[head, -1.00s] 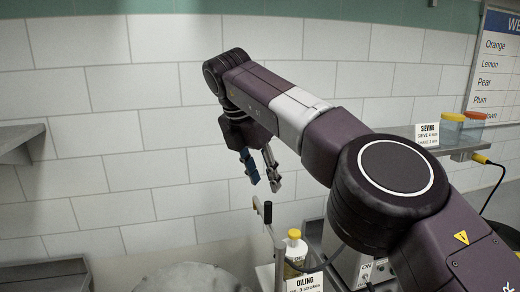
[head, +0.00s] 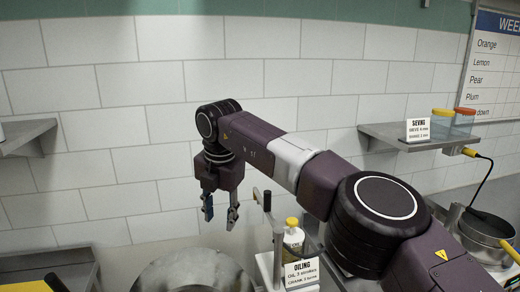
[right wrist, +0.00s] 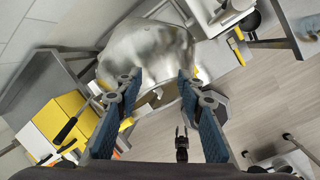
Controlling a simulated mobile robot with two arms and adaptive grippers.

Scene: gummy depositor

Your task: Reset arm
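My right arm crosses the head view from the lower right. Its gripper (head: 220,216) hangs downward in front of the tiled wall, fingers apart with nothing between them. It is left of the oil bottle (head: 293,236) and above the large steel drum (head: 190,272). In the right wrist view the two blue-padded fingers (right wrist: 158,95) are spread wide, and the drum (right wrist: 150,50) shows beyond them. A small dark forked shape (right wrist: 181,146), likely my left gripper, shows low in that view; its finger gap is too small to judge. The head view does not show my left arm.
An oiling sign (head: 302,272) and an upright crank handle (head: 267,203) stand near my right forearm. A wall shelf (head: 385,135) with yellow- and orange-lidded jars is at right, above a steel pan (head: 485,228). Another shelf (head: 25,135) is at far left. Yellow boxes (right wrist: 55,118) show in the wrist view.

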